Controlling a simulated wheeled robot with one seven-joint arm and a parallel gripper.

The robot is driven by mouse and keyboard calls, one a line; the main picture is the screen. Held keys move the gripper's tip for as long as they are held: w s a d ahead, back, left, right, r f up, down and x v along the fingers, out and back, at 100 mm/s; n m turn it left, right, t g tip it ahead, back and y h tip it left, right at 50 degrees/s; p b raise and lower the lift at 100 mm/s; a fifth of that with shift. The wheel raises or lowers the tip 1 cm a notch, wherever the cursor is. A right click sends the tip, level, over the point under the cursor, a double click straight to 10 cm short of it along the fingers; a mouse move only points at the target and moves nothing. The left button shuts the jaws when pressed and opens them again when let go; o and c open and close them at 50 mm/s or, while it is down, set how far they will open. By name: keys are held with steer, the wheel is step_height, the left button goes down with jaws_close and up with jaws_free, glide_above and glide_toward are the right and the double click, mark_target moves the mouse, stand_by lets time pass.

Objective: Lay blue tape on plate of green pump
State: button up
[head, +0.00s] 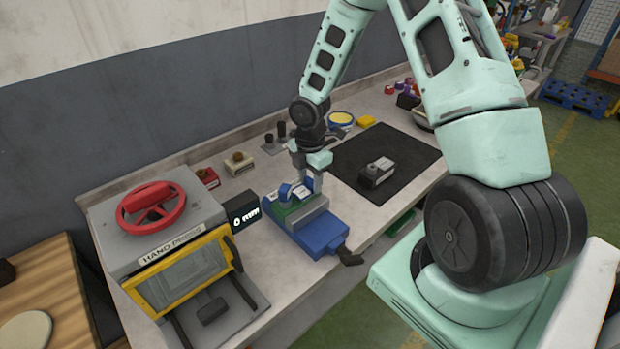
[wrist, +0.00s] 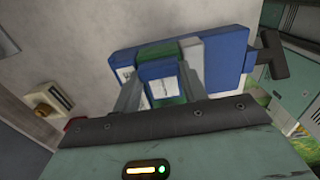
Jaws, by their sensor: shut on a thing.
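My gripper (head: 304,180) points down over the near part of the bench and is shut on the blue tape (head: 285,191). In the wrist view a blue piece with a pale patch (wrist: 160,82) shows between the fingers; I take it for the tape. The green pump (head: 287,209) lies just below, beside the grey jaw of a blue vise (head: 322,236). A pale plate on its top is partly hidden by the fingers and tape. Green also shows beyond the fingers in the wrist view (wrist: 165,54). I cannot tell whether tape and plate touch.
A hand press (head: 165,245) with a red wheel stands left, beside a black display box (head: 241,209). A black mat (head: 405,150) to the right carries a dark pump with a grey top (head: 378,172). Small red (head: 207,177) and cream (head: 239,163) blocks sit behind. The vise handle (head: 350,258) sticks out front.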

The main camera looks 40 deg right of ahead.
steer(key=shift+f, duration=0.3)
steer(key=o, duration=1)
steer(key=shift+o, duration=0.2)
step_height(320, 180, up, 18)
steer(key=f, duration=0.1)
steer(key=s+a+m+b, duration=0.2)
steer(key=s+a, duration=0.2)
steer(key=a, duration=0.4)
steer(key=s+a+m+b, duration=0.2)
steer(key=s+a, duration=0.2)
steer(key=a, duration=0.5)
steer(key=s+a+f+m+b, duration=0.1)
steer(key=s+a+m, duration=0.2)
steer(key=s, duration=0.5)
steer(key=s+a+f+m+b, duration=0.1)
steer(key=s+a+m, duration=0.2)
steer(key=s+a, duration=0.3)
steer(key=shift+s+a+m+y, duration=0.15)
steer(key=shift+s+m+y, duration=0.15)
steer(key=shift+s, duration=0.85)
